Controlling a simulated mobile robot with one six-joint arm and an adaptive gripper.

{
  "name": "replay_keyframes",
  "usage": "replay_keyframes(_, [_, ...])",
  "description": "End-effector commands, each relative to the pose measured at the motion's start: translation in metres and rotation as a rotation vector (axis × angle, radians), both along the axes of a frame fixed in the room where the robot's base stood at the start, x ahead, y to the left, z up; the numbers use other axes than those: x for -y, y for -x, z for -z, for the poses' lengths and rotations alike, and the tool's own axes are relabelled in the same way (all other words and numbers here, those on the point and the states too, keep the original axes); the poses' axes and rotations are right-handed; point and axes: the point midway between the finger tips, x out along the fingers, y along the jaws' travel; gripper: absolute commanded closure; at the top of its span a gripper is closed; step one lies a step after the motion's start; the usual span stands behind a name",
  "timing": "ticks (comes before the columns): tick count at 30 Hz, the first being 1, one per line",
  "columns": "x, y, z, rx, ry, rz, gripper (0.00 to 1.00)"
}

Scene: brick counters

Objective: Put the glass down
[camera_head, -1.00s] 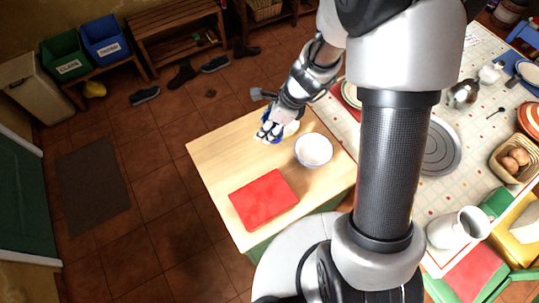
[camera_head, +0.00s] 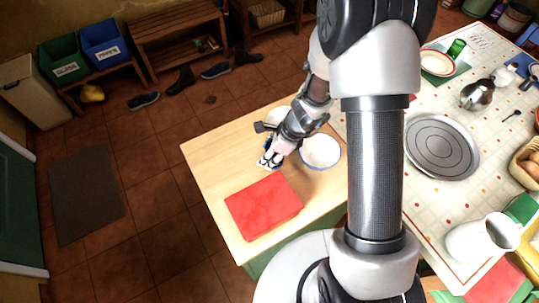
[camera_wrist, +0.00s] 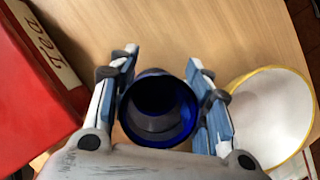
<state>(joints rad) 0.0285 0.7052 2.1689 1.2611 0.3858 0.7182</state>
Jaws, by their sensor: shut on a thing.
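The glass (camera_wrist: 160,108) is dark blue, and in the wrist view I look down into its open round mouth. My gripper (camera_wrist: 162,88) is shut on it, with one blue-padded finger on each side. In the head view my gripper (camera_head: 270,160) is over the wooden counter top (camera_head: 222,160), between the red box and a white bowl. The glass is mostly hidden by my fingers there. I cannot tell whether its base touches the wood.
A red box (camera_head: 264,205) lies close in front of my gripper; the wrist view shows its side (camera_wrist: 30,80) at left. A white bowl (camera_head: 320,151) stands close on the right, and another white bowl (camera_head: 278,116) is behind my wrist. The counter's left part is bare.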

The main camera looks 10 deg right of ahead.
Motion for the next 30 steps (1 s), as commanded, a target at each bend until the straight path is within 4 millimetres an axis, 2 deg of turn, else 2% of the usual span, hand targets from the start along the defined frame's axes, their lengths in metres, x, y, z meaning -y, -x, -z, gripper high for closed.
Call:
replay_keyframes(9, [-0.0001,-0.0005,0.0027,0.001,-0.001,0.000,0.83])
replay_keyframes(10, [0.0000,-0.0003,0.0016,0.001,0.000,0.000,0.53])
replay_keyframes(18, [0.0001,-0.0003,0.0009,0.001,0.000,0.000,0.35])
replay_keyframes(30, [-0.0001,-0.0002,-0.0033,0.001,0.000,0.000,0.35])
